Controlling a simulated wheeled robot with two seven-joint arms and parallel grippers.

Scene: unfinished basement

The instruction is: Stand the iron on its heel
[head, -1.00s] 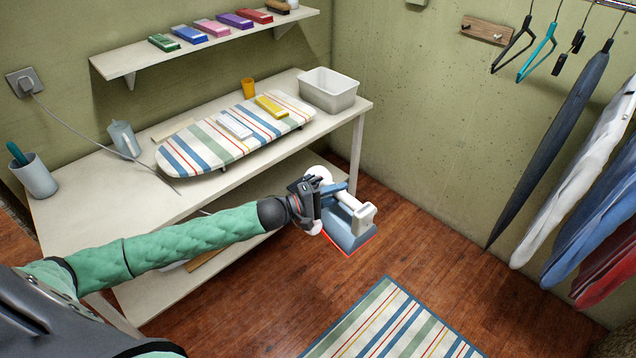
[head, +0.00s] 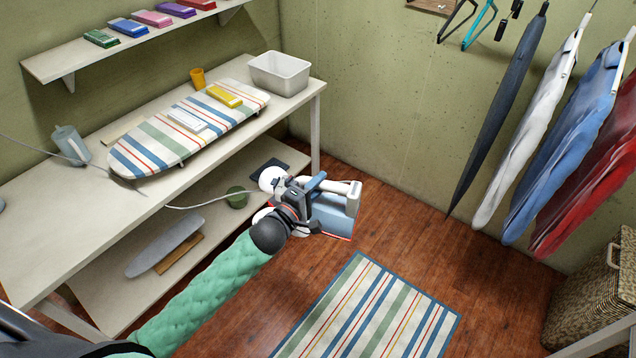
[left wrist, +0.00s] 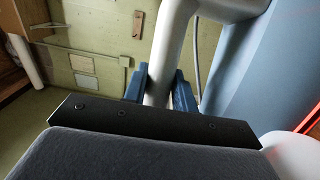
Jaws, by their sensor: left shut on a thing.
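The iron (head: 338,212) has a blue body, a pale handle and a thin red line along its lower edge. It is held in the air in front of the table, over the wooden floor. My left gripper (head: 312,187) is shut on the iron's handle. In the left wrist view the pale handle (left wrist: 172,45) passes between the blue fingers of my left gripper (left wrist: 160,92), with the iron's blue body (left wrist: 243,65) to the right. The heel is hard to make out. My right gripper is not in view.
The table (head: 55,232) bears a striped ironing board (head: 150,148), a white bin (head: 280,75), a yellow cup (head: 197,78) and a grey jug (head: 71,145). Its lower shelf holds a green pot (head: 236,197) and a dark pad. A striped rug (head: 372,312) lies on the floor; clothes hang at right.

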